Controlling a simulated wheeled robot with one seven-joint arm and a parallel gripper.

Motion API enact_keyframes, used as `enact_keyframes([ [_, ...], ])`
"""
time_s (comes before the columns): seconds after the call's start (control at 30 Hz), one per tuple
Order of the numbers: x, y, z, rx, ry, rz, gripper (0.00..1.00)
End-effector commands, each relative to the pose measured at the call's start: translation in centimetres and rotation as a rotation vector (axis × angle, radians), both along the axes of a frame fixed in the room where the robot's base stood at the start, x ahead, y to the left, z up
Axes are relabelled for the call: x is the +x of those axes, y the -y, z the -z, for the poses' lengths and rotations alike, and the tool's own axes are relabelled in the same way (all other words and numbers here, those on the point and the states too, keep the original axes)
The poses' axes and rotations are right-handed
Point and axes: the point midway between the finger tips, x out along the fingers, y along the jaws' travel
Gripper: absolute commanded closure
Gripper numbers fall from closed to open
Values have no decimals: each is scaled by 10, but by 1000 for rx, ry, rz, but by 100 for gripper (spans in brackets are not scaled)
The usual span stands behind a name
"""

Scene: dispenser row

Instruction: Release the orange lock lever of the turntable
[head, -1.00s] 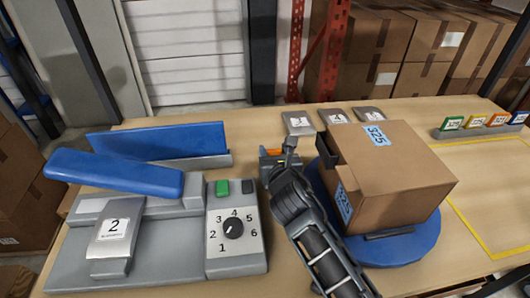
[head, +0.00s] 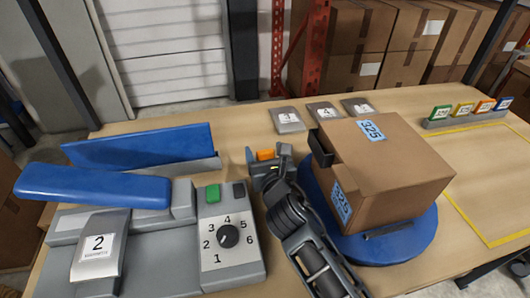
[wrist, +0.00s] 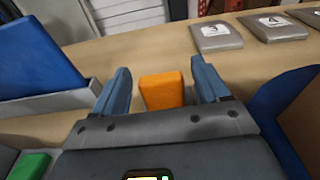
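The orange lock lever (head: 265,155) shows just beyond my gripper in the head view. In the wrist view the lever (wrist: 162,92) is a small orange block between my two fingers, with a visible space on each side. My gripper (wrist: 165,85) is open around it; I cannot tell how deep the lever sits between the fingertips. The blue turntable (head: 405,245) is to the right of my arm and carries a cardboard box (head: 400,175) labelled 325. The lever's base is hidden behind my gripper.
A grey dispenser with a blue arm (head: 95,186) and a numbered dial (head: 228,235) stands on the left. Grey plates (head: 287,120) lie behind the turntable. Coloured tags (head: 462,110) stand at the far right, near a yellow-outlined area (head: 475,217) that is empty.

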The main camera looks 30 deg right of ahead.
Motion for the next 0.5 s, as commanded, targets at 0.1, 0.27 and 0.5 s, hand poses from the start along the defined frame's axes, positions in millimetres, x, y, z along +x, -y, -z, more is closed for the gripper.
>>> enact_keyframes([
  [0.1,0,0,0,1,0,1,26],
  [0.27,-2,0,0,1,-1,1,26],
  [0.5,-31,-11,-4,3,-1,-1,26],
])
